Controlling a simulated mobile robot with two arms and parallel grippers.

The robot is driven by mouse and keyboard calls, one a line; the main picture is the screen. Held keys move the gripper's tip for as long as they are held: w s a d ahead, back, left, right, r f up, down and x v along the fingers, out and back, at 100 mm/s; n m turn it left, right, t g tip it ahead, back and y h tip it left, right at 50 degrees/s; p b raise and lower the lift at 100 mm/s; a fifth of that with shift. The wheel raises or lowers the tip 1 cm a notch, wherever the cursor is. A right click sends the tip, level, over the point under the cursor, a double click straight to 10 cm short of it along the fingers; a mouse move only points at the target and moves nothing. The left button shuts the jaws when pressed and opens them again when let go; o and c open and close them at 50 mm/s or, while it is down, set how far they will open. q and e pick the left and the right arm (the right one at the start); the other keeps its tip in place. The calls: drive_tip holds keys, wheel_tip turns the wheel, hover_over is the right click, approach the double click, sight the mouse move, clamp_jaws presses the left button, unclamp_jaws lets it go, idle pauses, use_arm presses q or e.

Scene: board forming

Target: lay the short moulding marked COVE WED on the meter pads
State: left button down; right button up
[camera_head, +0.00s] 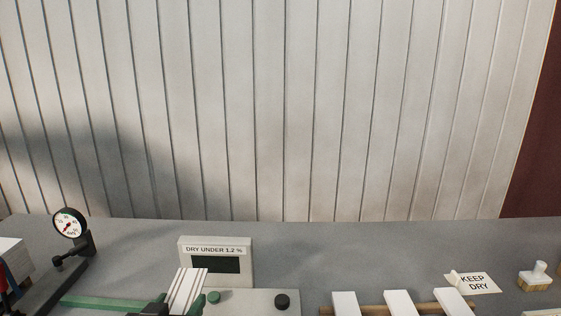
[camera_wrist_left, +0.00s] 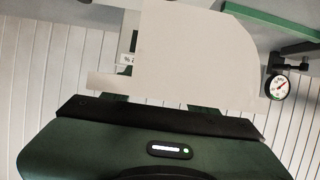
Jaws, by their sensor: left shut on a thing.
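A pale, ridged short moulding (camera_head: 188,288) is in the head view's bottom edge, in front of the left part of the meter (camera_head: 216,249). I cannot read a COVE WED mark on it. My left gripper (camera_head: 168,305) is shut on this moulding; its curved end face (camera_wrist_left: 190,55) fills the middle of the left wrist view above the dark jaws (camera_wrist_left: 160,105). The meter has a dark blank screen and a label reading DRY UNDER 1.2 %. Its pads are not clearly seen. I cannot tell whether the moulding touches the meter. My right gripper is out of view.
White pieces (camera_head: 398,303) lie across a wooden rack at the right. A KEEP DRY card (camera_head: 474,283) and a white-handled brush (camera_head: 537,277) are beyond it. A dial gauge (camera_head: 70,224) stands at the left. The grey bench (camera_head: 340,243) is clear behind the rack.

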sight(183, 300)
use_arm(q)
drive_tip(key=r, duration=0.1)
drive_tip(key=r+b, duration=0.1)
drive_tip(key=w+r, duration=0.1)
drive_tip(key=r, duration=0.1)
drive_tip(key=shift+d+b, duration=0.3)
drive_tip(key=shift+b, duration=0.1)
drive_tip(key=shift+r, duration=0.3)
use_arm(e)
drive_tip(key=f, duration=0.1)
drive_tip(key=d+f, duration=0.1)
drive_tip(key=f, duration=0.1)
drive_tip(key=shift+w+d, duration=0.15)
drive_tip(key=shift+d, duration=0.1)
use_arm(q)
drive_tip(key=shift+a, duration=0.1)
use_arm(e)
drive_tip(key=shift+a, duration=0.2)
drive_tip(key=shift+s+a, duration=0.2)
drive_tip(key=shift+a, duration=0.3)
use_arm(q)
drive_tip(key=shift+f, duration=0.1)
